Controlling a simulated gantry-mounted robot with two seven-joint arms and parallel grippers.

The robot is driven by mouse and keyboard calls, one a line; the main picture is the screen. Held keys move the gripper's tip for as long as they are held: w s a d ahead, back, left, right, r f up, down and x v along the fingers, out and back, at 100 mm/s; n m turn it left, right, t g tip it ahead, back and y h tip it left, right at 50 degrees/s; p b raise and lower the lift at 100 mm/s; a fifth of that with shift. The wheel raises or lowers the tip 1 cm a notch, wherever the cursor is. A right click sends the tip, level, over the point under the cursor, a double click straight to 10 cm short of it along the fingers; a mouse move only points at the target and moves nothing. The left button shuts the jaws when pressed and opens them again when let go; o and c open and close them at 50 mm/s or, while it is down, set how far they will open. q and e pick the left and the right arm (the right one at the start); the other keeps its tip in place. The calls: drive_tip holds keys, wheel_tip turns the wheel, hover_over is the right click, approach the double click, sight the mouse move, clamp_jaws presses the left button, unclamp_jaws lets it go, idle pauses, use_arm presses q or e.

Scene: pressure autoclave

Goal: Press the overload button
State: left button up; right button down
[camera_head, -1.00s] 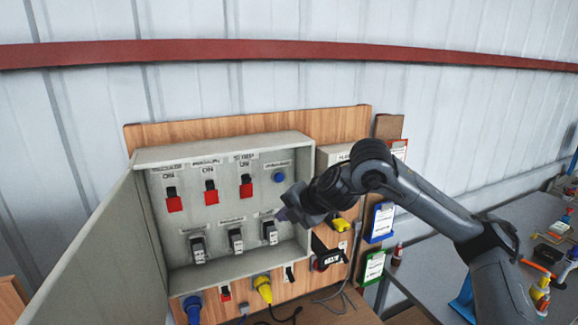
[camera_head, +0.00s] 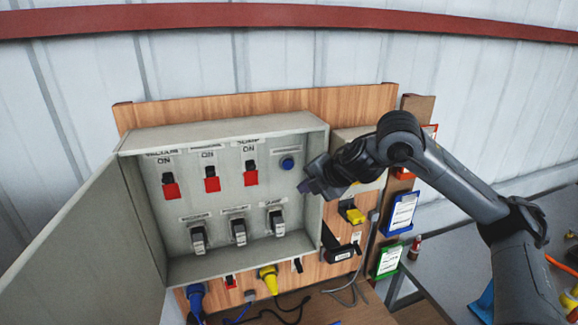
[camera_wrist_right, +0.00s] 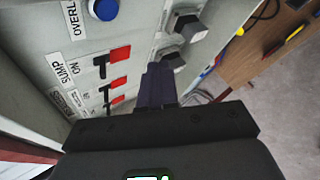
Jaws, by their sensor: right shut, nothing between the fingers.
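The overload button is a round blue button (camera_head: 287,163) at the upper right of the open grey control box (camera_head: 320,145), under a small label. It also shows in the right wrist view (camera_wrist_right: 104,9) at the top edge, beside a label reading "OVERL". My right gripper (camera_head: 304,188) is shut and empty, just below and to the right of the button in the head view, near the box's right wall. A gap shows between the fingertips and the button. In the right wrist view the shut fingers (camera_wrist_right: 158,85) point at the panel, with the button up and to the left.
Several black-and-red switches (camera_head: 211,180) line the panel's upper row, with grey-black switches (camera_head: 238,232) below. The box door (camera_head: 75,240) stands open at left. Yellow (camera_head: 268,279) and blue (camera_head: 195,295) plugs hang below. A blue-framed card (camera_head: 401,213) is at right.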

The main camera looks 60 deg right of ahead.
sight(288, 165)
drive_tip(key=w+d, duration=0.5)
drive_tip(key=w, duration=0.2)
drive_tip(key=shift+d+p, duration=0.2)
drive_tip(key=shift+p, duration=0.1)
drive_tip(key=shift+d, duration=0.1)
idle(2.1)
drive_tip(key=shift+w+d, duration=0.15)
drive_tip(key=shift+w, duration=0.1)
drive_tip(key=shift+w+d+f, duration=0.15)
drive_tip(key=shift+w+d, duration=0.2)
idle(0.9)
drive_tip(key=shift+d+f, duration=0.2)
drive_tip(key=shift+f, duration=0.2)
idle(0.5)
drive_tip(key=shift+s, duration=0.15)
drive_tip(key=shift+s+a+r, duration=0.25)
drive_tip(key=shift+s+r, duration=0.15)
